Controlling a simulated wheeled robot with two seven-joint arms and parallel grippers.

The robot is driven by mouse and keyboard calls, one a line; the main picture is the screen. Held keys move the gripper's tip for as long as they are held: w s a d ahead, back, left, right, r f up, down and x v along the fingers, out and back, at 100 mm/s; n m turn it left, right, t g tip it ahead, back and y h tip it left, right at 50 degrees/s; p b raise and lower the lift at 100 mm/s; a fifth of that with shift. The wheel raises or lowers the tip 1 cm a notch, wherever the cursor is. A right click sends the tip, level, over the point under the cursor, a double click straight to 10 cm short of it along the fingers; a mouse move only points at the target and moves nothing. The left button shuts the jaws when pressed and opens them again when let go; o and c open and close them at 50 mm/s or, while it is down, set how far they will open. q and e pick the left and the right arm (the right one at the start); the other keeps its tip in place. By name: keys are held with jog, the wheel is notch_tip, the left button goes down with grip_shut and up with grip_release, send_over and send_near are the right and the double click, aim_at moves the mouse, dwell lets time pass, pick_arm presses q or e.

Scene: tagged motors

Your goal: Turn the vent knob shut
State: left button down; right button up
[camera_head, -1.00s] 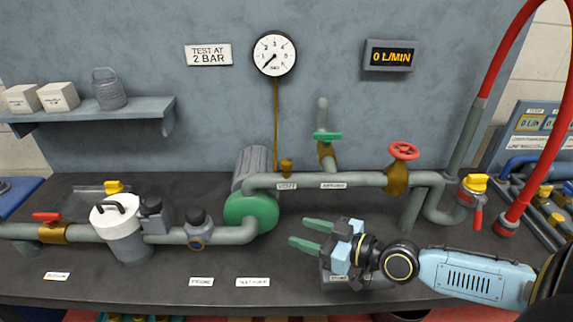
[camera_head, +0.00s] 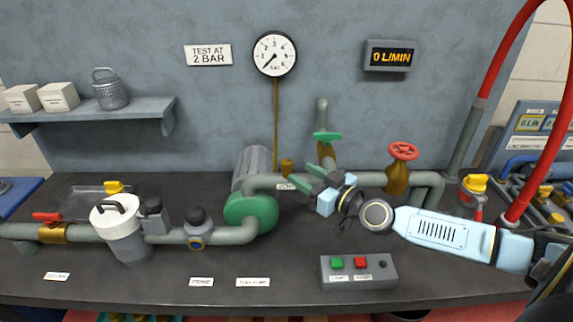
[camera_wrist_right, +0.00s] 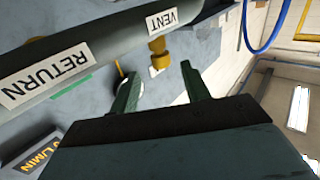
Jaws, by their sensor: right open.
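The vent knob (camera_head: 286,166) is a small brass knob on top of the grey pipe, beside the VENT label (camera_head: 286,186). In the right wrist view the brass knob (camera_wrist_right: 157,47) shows ahead of the fingertips, in line with the gap between them. My right gripper (camera_head: 308,167) is open and empty, right of the knob in the head view, in front of the pipe and apart from the knob. Its green fingers also show in the wrist view (camera_wrist_right: 160,74). My left gripper is out of view.
A green-handled valve (camera_head: 327,137) and a red handwheel (camera_head: 403,151) rise from the same pipe, close to the right gripper. A button box (camera_head: 358,275) stands near the front edge. The gauge (camera_head: 274,54) hangs above.

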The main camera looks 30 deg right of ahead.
aim_at(291, 167)
jog(key=x, duration=0.6)
jog(key=shift+w+a, duration=0.15)
jog(key=shift+w, duration=0.15)
